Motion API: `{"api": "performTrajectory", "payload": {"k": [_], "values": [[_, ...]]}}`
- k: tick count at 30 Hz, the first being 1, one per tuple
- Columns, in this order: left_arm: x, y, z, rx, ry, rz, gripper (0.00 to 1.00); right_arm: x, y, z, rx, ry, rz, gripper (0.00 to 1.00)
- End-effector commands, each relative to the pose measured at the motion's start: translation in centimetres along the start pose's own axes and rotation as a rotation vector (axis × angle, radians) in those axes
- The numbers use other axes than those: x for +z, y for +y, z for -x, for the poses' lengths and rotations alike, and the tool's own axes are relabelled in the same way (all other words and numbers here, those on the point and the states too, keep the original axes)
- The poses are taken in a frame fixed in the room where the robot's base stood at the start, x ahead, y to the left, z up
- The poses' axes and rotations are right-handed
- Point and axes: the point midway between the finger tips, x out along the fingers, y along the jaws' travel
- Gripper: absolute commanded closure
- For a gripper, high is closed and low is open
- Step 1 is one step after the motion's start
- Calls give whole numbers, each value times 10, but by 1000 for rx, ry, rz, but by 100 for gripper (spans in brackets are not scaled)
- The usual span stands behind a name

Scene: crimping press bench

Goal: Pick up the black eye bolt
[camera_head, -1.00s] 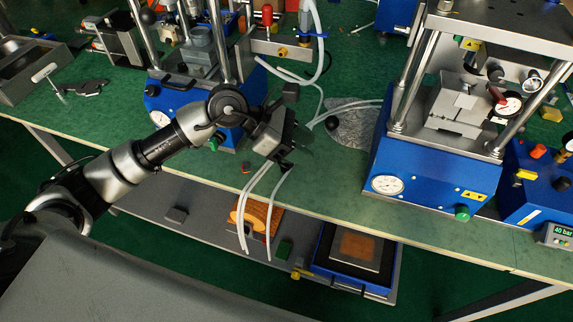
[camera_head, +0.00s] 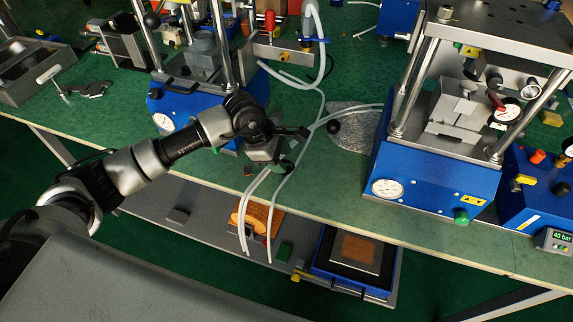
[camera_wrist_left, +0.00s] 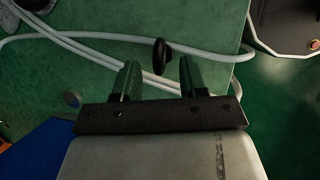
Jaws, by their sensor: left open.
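The black eye bolt (camera_wrist_left: 162,56) shows in the left wrist view as a dark ring-like piece beside pale hoses on the green bench top. It lies beyond my left fingertips and roughly in line with the gap between them. My left gripper (camera_wrist_left: 158,75) is open, with nothing between its fingers. In the head view my left gripper (camera_head: 292,153) is over the front part of the bench, right of the left press. There I cannot clearly tell the eye bolt from the dark gripper parts. My right gripper is not in view.
Pale hoses (camera_head: 259,190) run under my left gripper and hang over the bench's front edge. A black ball (camera_head: 333,126) rests on a grey mat (camera_head: 352,138). Blue presses stand left (camera_head: 165,105) and right (camera_head: 430,178). A lower shelf holds a blue tray (camera_head: 318,262).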

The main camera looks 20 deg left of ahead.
Motion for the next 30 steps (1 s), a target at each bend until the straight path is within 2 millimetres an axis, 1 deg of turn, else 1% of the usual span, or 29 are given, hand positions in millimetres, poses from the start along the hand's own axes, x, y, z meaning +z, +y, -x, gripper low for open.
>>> {"api": "performTrajectory", "payload": {"k": [3, 6, 13, 21, 22, 30], "values": [[1, 0, -16, -2, -2, 2, 57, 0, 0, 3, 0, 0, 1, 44], [0, 0, -24, -1, -1, 1, 57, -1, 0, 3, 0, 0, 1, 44], [0, 0, -25, 1, -1, 0, 57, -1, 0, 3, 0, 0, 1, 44], [0, 0, -24, 1, -1, 0, 99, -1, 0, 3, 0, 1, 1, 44], [0, 0, -24, 1, -1, 1, 100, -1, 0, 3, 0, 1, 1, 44], [0, 0, -25, 0, -1, 1, 100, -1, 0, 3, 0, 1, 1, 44]]}}
